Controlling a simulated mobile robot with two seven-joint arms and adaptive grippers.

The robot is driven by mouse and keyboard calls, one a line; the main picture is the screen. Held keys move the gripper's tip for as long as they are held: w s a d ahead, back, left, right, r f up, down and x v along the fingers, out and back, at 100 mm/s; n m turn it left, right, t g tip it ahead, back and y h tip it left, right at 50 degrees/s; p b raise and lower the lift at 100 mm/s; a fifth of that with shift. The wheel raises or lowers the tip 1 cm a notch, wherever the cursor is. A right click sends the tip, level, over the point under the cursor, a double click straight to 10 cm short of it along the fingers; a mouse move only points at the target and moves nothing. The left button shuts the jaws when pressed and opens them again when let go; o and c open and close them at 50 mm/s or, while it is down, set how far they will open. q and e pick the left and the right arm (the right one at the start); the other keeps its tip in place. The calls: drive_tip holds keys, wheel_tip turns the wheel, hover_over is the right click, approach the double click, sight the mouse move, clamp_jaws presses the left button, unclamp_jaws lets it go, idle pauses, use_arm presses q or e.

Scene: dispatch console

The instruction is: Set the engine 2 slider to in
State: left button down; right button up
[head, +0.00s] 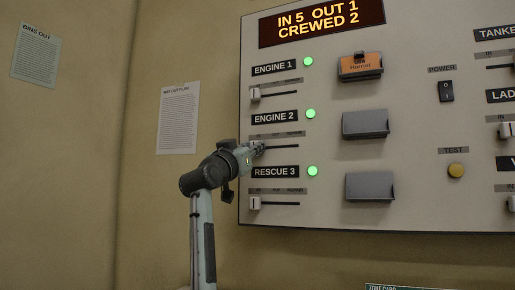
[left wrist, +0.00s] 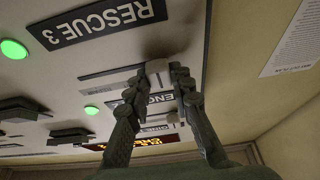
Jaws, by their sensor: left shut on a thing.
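The engine 2 slider is a dark horizontal slot (head: 284,146) under the ENGINE 2 label (head: 276,117) on the grey console panel. My left gripper (head: 259,148) is at the left end of this slot and covers the knob in the head view. In the left wrist view, which is turned about upside down, the white knob (left wrist: 156,67) shows at the fingertips of my left gripper (left wrist: 166,72). The fingers are shut on it. The slot runs away to the left of the knob there. The engine 2 lamp (head: 311,114) is green. My right gripper is not in view.
The engine 1 knob (head: 254,95) and rescue 3 knob (head: 254,203) sit at the left ends of their slots. Grey holders (head: 365,125) are to the right. The display (head: 320,21) reads IN 5 OUT 1, CREWED 2. A paper sheet (head: 178,118) hangs on the left wall.

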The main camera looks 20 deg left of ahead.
sight(257, 108)
use_arm(q)
drive_tip(key=shift+a, duration=0.15)
drive_tip(key=c, duration=1.3)
unclamp_jaws()
drive_tip(key=shift+a, duration=0.15)
wheel_tip(257, 108, up, 10)
